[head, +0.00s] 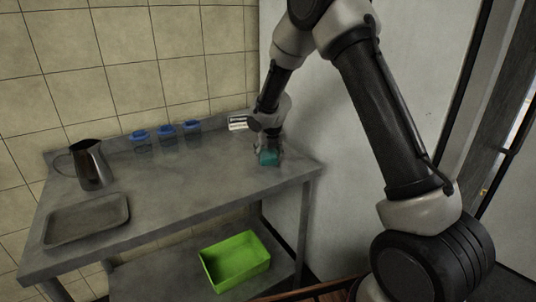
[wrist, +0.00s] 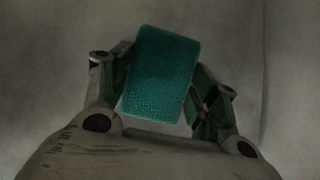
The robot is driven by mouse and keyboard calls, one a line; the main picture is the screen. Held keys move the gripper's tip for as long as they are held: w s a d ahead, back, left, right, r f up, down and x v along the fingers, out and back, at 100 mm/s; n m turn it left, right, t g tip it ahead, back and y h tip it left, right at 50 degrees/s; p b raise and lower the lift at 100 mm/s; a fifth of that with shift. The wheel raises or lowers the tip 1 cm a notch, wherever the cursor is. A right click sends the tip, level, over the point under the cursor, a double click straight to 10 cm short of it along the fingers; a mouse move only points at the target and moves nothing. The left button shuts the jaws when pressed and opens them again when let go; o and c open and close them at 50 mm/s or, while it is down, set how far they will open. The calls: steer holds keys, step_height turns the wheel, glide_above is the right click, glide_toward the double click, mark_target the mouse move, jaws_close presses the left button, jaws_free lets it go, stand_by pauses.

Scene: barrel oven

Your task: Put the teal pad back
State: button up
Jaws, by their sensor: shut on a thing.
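The teal pad (wrist: 162,75) is a small textured block between the two fingers of my gripper (wrist: 162,88) in the wrist view. My gripper is shut on it, and the pad sits slightly tilted between the fingers. In the head view the teal pad (head: 268,158) shows at the right end of the grey table, below my gripper (head: 268,150). I cannot tell whether the pad touches the table top.
The grey table (head: 200,185) holds a metal pitcher (head: 92,167), a shallow tray (head: 88,221) and several blue-lidded jars (head: 166,133) along the back. A small white card (head: 237,124) stands behind my gripper. A green bin (head: 235,262) sits on the lower shelf. The table's middle is clear.

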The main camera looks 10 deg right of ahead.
steer(key=shift+f, duration=0.15)
steer(key=o, duration=1.1)
